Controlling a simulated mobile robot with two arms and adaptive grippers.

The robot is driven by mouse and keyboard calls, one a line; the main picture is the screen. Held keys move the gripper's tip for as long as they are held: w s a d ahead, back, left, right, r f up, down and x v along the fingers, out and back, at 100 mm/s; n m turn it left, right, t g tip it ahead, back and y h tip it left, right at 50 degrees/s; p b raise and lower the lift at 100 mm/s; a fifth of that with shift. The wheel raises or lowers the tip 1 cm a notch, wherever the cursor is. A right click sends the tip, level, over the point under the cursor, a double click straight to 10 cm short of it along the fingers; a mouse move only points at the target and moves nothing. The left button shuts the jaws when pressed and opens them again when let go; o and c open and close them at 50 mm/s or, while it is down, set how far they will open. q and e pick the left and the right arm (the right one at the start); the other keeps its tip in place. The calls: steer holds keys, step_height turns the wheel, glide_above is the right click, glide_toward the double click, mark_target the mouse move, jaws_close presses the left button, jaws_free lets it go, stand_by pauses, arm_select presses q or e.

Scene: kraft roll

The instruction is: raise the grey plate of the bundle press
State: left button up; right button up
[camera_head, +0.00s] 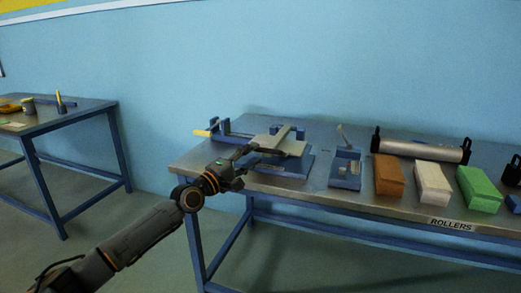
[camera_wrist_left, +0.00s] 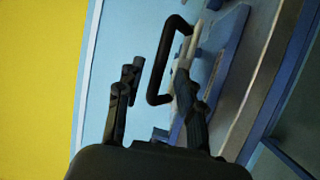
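The bundle press stands on the left end of the metal-topped table, with a grey plate (camera_head: 279,143) above its blue base (camera_head: 292,166). In the left wrist view, a black loop handle (camera_wrist_left: 154,82) juts from the press's side. My left gripper (camera_head: 243,153) is at the press's near left side. In the wrist view its fingers (camera_wrist_left: 157,73) are spread apart, with part of the black handle between them. The right finger overlaps the handle's lower end; I cannot tell if they touch. My right gripper is out of view.
The table (camera_head: 310,188) also holds a small blue device (camera_head: 345,170), brown (camera_head: 388,175), white (camera_head: 432,183) and green (camera_head: 478,188) blocks, and a silver roller (camera_head: 420,150). A yellow-tipped bar (camera_head: 202,133) sticks out left of the press. Another table (camera_head: 75,112) stands far left.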

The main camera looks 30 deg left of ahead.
mark_target(258, 151)
arm_select(q)
steer(key=shift+x, duration=2.05)
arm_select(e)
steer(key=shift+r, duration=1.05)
arm_select(q)
steer(key=shift+d, duration=0.1)
jaws_close()
